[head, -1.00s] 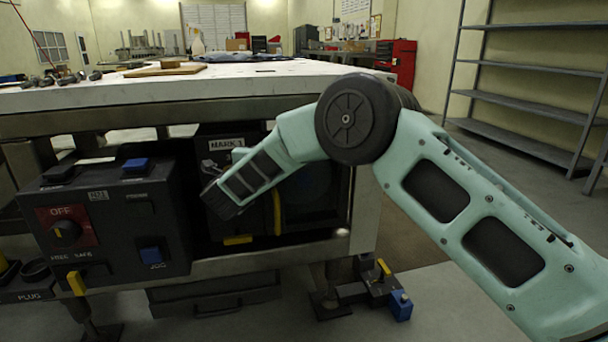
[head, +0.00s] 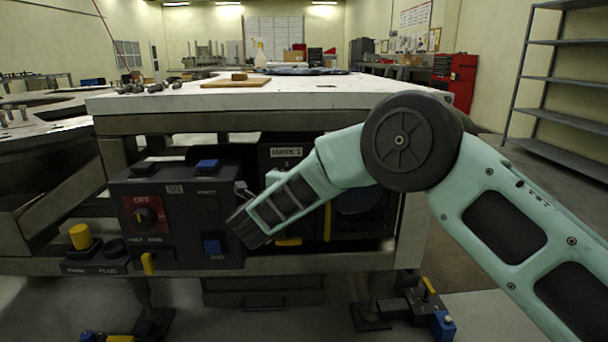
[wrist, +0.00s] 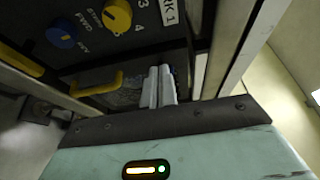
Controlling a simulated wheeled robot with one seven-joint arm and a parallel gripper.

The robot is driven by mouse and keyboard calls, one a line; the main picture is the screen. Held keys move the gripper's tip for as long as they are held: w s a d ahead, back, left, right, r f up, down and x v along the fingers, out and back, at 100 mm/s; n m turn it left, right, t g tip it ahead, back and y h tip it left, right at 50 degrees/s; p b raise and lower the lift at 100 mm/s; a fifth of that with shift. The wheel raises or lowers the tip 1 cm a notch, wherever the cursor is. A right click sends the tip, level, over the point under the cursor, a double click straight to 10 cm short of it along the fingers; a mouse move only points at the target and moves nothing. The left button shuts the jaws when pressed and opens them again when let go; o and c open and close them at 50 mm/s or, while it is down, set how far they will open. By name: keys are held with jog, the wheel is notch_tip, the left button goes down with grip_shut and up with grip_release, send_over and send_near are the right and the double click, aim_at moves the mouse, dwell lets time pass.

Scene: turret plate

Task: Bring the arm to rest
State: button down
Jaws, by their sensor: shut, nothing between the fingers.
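My arm shows in the head view as pale green links with a big dark round joint. It bends down and left from that joint, and its far end is in front of the dark box marked MARK 1 (head: 287,152) under the worktable. My gripper (wrist: 160,72) shows in the wrist view as two grey fingers side by side, shut and empty. The fingers point at the dark panel, just right of a yellow handle (wrist: 98,84). I cannot tell whether they touch anything.
A control box (head: 148,215) with an OFF dial stands left of my arm. A yellow knob (wrist: 117,16) and a blue knob (wrist: 62,32) sit on the panel. The white worktable (head: 330,90) is above. A red cabinet (head: 455,80) and shelving (head: 560,85) stand behind, right.

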jog(key=s+a+r+n+y, duration=0.5)
jog(key=a+n+y, duration=0.3)
jog(key=y, duration=0.1)
jog(key=s+a+n+g+y, duration=0.2)
jog(key=s+n+g+y, duration=0.35)
jog(key=s+n, duration=0.55)
jog(key=s+d+f+n+g+h, duration=0.2)
jog(key=s+d+n+g, duration=0.2)
jog(key=s+d, duration=0.5)
jog(key=s+d+f+n+g+h, duration=0.25)
jog(key=s+d, duration=0.35)
jog(key=s, duration=0.6)
jog(key=s+d+f+n+g+h, duration=0.25)
jog(key=s+d+n+g, duration=0.35)
jog(key=s, duration=0.5)
notch_tip(320, 180, up, 30)
jog(key=d+m+t+p, duration=0.1)
jog(key=p, duration=2.9)
jog(key=shift+s+d+p, duration=0.15)
jog(key=shift+d+p, duration=0.15)
jog(key=shift+d, duration=0.05)
jog(key=shift+f, duration=0.1)
